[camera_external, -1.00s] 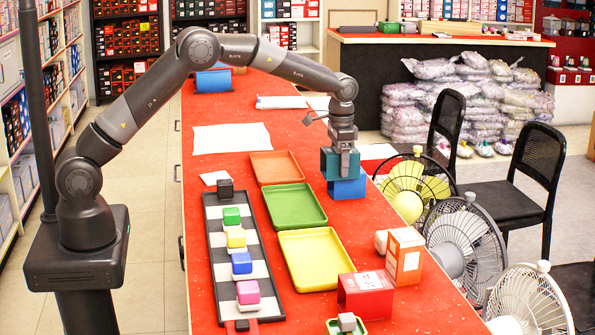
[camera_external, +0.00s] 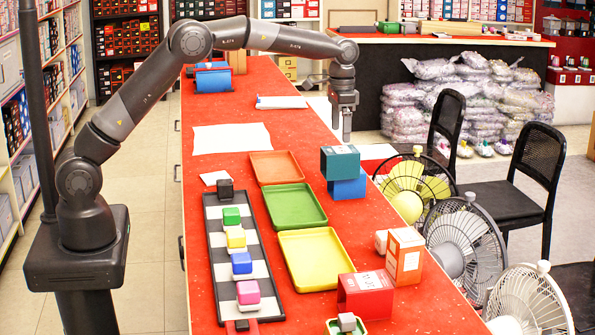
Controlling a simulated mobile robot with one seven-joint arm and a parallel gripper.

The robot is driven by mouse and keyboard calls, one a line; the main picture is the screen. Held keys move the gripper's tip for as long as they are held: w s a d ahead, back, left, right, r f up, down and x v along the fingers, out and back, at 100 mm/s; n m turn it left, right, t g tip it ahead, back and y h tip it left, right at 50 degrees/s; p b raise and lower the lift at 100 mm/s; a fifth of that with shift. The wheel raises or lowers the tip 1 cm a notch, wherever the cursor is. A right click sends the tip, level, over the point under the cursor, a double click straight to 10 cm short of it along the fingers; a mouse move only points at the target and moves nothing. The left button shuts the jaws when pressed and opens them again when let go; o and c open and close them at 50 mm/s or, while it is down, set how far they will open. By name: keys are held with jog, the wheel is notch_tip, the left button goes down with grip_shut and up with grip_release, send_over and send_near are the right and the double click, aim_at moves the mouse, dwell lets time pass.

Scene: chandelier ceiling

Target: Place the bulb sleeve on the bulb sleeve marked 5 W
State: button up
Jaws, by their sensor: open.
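A teal bulb sleeve (camera_external: 340,163) rests on top of a blue bulb sleeve (camera_external: 347,188) near the right edge of the red counter. The teal one sits slightly off to the left of the blue one. My gripper (camera_external: 341,124) is open and empty, pointing down above the teal sleeve, clear of it.
Orange (camera_external: 275,168), green (camera_external: 295,207) and yellow (camera_external: 316,260) trays lie on the counter (camera_external: 240,106). Left of them is a long dark tray (camera_external: 273,303) with several coloured blocks. Fans (camera_external: 466,240) and black chairs (camera_external: 522,180) stand along the right side.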

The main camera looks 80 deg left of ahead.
aim_at(339, 150)
notch_tip(339, 150, up, 2)
jog(key=shift+r, duration=0.15)
jog(key=shift+s+d+r, duration=0.15)
jog(key=shift+s+r, duration=0.05)
jog(key=shift+r, duration=0.2)
jog(key=s+d+r+t, duration=0.1)
jog(key=s+d+r, duration=0.25)
jog(key=s, duration=0.35)
jog(key=s+d+r+t, duration=0.1)
jog(key=s+d+r, duration=0.1)
jog(key=s+r, duration=0.4)
jog(key=s+d+r+t, duration=0.1)
jog(key=s+d+r, duration=0.15)
jog(key=s, duration=0.55)
jog(key=s+d+f+t, duration=0.1)
jog(key=s+d+f, duration=0.1)
jog(key=s, duration=0.9)
jog(key=s+d+f+t, duration=0.1)
jog(key=s+f, duration=0.3)
jog(key=s, duration=0.8)
jog(key=shift+s+d+f+t, duration=0.3)
jog(key=shift+d+f, duration=0.05)
jog(key=shift+f, duration=0.05)
jog(key=shift+o, duration=0.5)
